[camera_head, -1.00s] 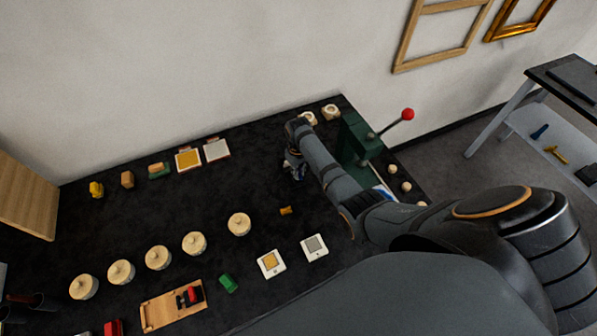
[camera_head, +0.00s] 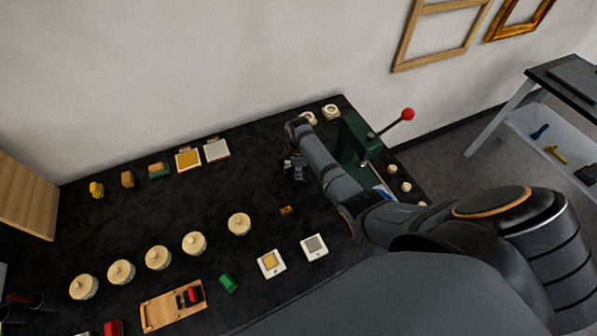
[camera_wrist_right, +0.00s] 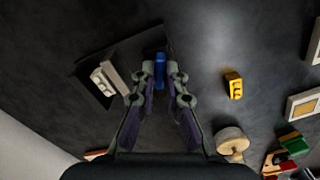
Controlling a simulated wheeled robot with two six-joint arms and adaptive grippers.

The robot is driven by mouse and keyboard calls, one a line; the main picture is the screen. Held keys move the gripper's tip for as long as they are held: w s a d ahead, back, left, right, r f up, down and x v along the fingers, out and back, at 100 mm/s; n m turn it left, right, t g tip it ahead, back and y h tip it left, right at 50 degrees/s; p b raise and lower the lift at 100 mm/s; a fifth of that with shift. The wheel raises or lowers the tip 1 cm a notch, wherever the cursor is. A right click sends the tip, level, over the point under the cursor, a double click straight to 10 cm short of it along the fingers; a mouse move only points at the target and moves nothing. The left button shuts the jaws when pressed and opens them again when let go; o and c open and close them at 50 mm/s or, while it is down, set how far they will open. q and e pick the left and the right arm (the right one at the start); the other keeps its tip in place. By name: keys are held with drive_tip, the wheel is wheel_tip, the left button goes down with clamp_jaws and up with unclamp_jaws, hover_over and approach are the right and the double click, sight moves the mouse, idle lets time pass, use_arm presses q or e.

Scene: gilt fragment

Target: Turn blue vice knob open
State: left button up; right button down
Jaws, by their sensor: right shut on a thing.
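The blue vice knob (camera_wrist_right: 160,68) shows in the right wrist view, upright in the picture between my right fingertips. My right gripper (camera_wrist_right: 161,82) is shut on it. Beside it on the left is a dark vice body (camera_wrist_right: 125,58) with a pale, light-coloured block (camera_wrist_right: 106,80) against it. In the head view my right gripper (camera_head: 296,172) is small and low over the black table, under my forearm. The knob and vice are mostly hidden there by my arm. My left gripper is not in view.
A green press (camera_head: 352,140) with a red-tipped lever stands right of my arm. A small yellow piece (camera_wrist_right: 234,86) lies right of the gripper in the wrist view. Several round wooden pots (camera_head: 194,243) line the table's front left.

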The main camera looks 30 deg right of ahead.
drive_tip(key=n, duration=0.4)
drive_tip(key=shift+w+r+n, duration=0.1)
drive_tip(key=shift+w+n, duration=0.05)
drive_tip(key=shift+n, duration=0.15)
drive_tip(key=n, duration=0.4)
drive_tip(key=shift+n, duration=0.3)
drive_tip(key=n, duration=0.4)
drive_tip(key=shift+n, duration=2.1)
drive_tip(key=c, duration=1.4)
unclamp_jaws()
